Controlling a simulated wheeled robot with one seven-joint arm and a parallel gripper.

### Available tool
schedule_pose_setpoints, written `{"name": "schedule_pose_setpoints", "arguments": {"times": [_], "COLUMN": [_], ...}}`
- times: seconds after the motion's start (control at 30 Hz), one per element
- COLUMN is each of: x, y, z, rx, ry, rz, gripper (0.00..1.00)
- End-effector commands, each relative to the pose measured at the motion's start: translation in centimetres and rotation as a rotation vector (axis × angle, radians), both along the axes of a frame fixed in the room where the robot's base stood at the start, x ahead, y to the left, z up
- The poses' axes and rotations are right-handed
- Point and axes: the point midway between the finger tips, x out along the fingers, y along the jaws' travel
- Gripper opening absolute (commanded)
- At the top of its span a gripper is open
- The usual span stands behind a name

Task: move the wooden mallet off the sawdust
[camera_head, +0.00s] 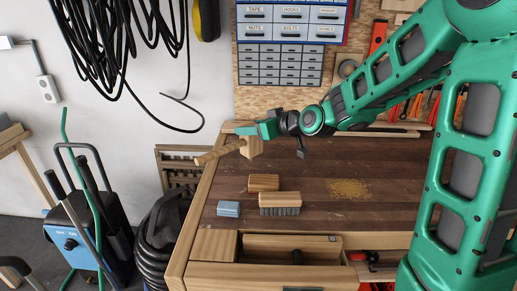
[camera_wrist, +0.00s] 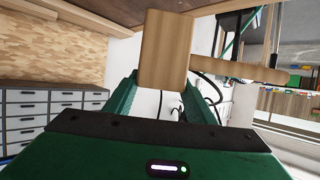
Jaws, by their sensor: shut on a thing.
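The wooden mallet (camera_head: 251,147) is at the back left corner of the workbench, its handle pointing left and slightly down past the bench edge. My gripper (camera_head: 262,131) is shut on the mallet's head. In the wrist view, the pale block head of the mallet (camera_wrist: 165,45) sits between the green fingers of my gripper (camera_wrist: 162,95), with the handle out to the right. I cannot tell whether the mallet touches the bench. The yellow sawdust (camera_head: 348,189) lies in a patch on the right part of the bench top, well apart from the mallet.
A wooden block (camera_head: 263,183), a brush with dark bristles (camera_head: 280,204) and a blue-grey block (camera_head: 229,209) lie on the front left of the bench. An open drawer (camera_head: 292,246) is at the front.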

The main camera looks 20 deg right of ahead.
Motion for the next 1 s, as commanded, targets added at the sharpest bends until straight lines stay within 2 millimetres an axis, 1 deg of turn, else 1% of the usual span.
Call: {"name": "schedule_pose_setpoints", "arguments": {"times": [0.03, 0.3, 0.5, 0.6, 0.77, 1.0], "x": [0.9, 4.8, 7.2, 7.8, 8.0, 8.0], "y": [-0.6, -3.0, -4.5, -4.8, -5.1, -5.1], "z": [-0.7, -3.4, -5.1, -5.4, -6.1, -9.1], "rx": [0.001, 0.001, 0.000, 0.001, 0.001, 0.001], "ry": [0.004, 0.002, 0.000, -0.002, 0.001, 0.002], "rz": [-0.003, -0.003, -0.001, -0.001, -0.002, -0.003], "gripper": [0.14, 0.14, 0.14, 0.14, 0.14, 0.14]}}
